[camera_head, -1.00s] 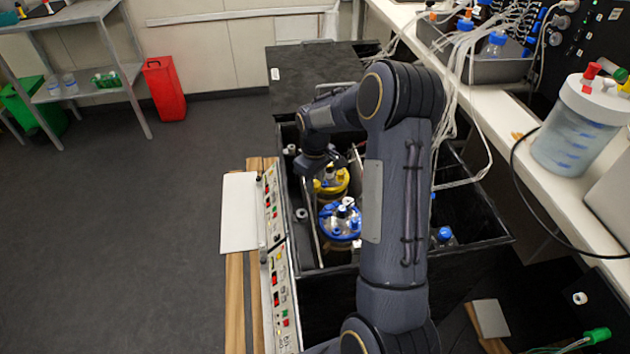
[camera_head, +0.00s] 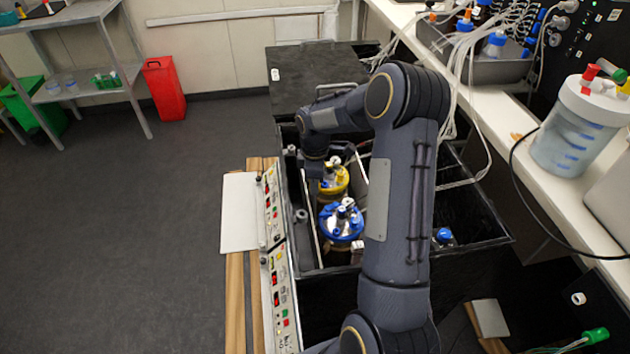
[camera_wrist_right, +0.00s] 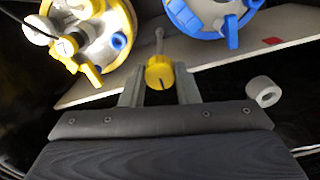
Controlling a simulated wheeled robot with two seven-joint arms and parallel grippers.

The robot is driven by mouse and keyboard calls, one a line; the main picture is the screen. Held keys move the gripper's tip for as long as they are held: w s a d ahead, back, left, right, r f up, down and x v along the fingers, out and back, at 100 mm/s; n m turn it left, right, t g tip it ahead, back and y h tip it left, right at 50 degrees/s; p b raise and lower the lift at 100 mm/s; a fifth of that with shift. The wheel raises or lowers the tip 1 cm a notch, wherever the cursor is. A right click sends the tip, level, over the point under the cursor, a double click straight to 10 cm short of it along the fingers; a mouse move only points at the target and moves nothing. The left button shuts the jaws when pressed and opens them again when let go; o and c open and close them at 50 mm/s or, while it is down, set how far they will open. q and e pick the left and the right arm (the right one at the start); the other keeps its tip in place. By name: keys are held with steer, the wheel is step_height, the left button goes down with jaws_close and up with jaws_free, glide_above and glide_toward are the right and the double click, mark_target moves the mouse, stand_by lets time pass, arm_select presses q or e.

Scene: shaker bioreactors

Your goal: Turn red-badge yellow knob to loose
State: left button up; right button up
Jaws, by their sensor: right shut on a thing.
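The yellow knob (camera_wrist_right: 159,77) sits between the two fingers of my right gripper (camera_wrist_right: 158,85) in the right wrist view. The gripper is shut on it, and a thin pale stem runs up behind the knob. A small red badge (camera_wrist_right: 273,41) lies on the pale rail, right of the knob. In the head view my right gripper (camera_head: 316,176) points down beside the yellow-lidded vessel (camera_head: 335,182); its fingers and the knob cannot be made out there. My left gripper is not in view.
A blue-lidded vessel (camera_head: 342,222) stands in front of the yellow-lidded one inside the black shaker box (camera_head: 470,250). A white knob (camera_wrist_right: 263,91) is right of my fingers in the wrist view. Control panels (camera_head: 277,270) line the box's left side.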

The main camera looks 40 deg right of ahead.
stand_by(0.5)
steer(key=o, duration=1)
steer(key=shift+c, duration=0.2)
steer(key=shift+r, duration=3.95)
steer(key=s+a+r+m+t+y+p, duration=0.2)
steer(key=s+a+r+m+t, duration=0.35)
steer(key=s+a+r, duration=0.9)
steer(key=s+a+f+m+y, duration=0.1)
steer(key=s+a+m, duration=0.3)
steer(key=s, duration=0.5)
steer(key=shift+s+a+f+m+y+p, duration=0.3)
steer(key=shift+s+a+f+m+p, duration=0.05)
steer(key=shift+f+m, duration=0.35)
steer(key=shift+s+a+f+m, duration=0.25)
steer(key=shift+s+a, duration=0.05)
steer(key=shift+s, duration=0.05)
